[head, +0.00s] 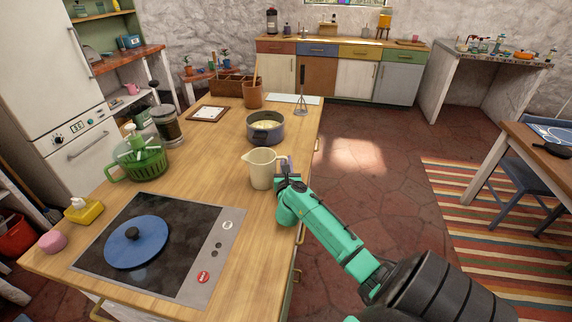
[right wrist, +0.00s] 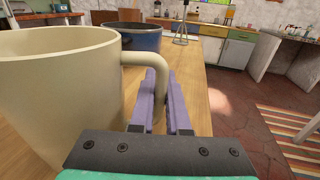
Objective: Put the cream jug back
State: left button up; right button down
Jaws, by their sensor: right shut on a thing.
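The cream jug (head: 262,169) is upright on the right part of the wooden counter, just in front of the dark pot (head: 265,131). My right gripper (head: 286,163) comes in from the right and is shut on the jug's handle. In the right wrist view the jug (right wrist: 62,95) fills the left side, and its handle runs between the purple fingers (right wrist: 162,98). I cannot tell whether the jug's base touches the counter. My left gripper is not in view.
The counter (head: 262,235) also holds a hob with a blue lid (head: 136,243), a green salad spinner (head: 140,160), a french press (head: 167,127), a framed tile (head: 208,114) and a utensil pot (head: 253,95). The counter right of the hob is bare.

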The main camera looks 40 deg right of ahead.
jog(key=c, duration=0.9)
grip_release()
jog(key=shift+s+a, duration=0.1)
jog(key=shift+a, duration=0.05)
jog(key=b+v, duration=0.1)
jog(key=v, duration=1)
jog(key=shift+s+a+f, duration=0.1)
jog(key=shift+s, duration=0.05)
jog(key=shift+s+a, duration=0.15)
jog(key=shift+s, duration=0.1)
